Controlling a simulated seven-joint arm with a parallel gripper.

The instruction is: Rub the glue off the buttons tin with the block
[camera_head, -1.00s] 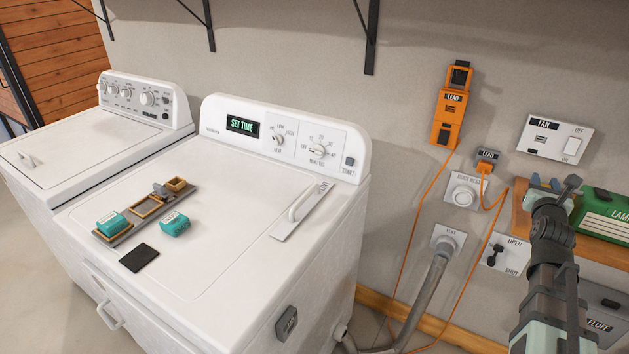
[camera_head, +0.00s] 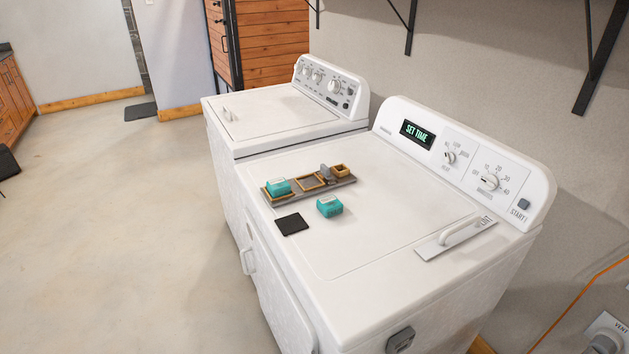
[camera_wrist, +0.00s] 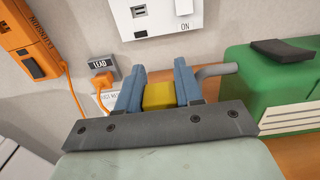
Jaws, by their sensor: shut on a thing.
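My gripper (camera_wrist: 158,82) shows in the wrist view, its two blue fingers shut on a yellow block (camera_wrist: 159,96). It is out of the head view. No tin can be read as the buttons tin. In the head view, a teal item (camera_head: 278,187) sits at the left end of a grey tray (camera_head: 297,192) on the white dryer. A second teal item (camera_head: 329,206) lies on the dryer in front of the tray. Their labels are too small to read, and no glue can be made out. The gripper is by the wall, away from the dryer.
A black square pad (camera_head: 292,224) lies on the dryer top (camera_head: 390,220), which is otherwise mostly clear. A washer (camera_head: 285,112) stands behind. Around my gripper are a green box (camera_wrist: 275,85), an orange lead unit (camera_wrist: 30,45) with its cord and a wall switch plate (camera_wrist: 155,18).

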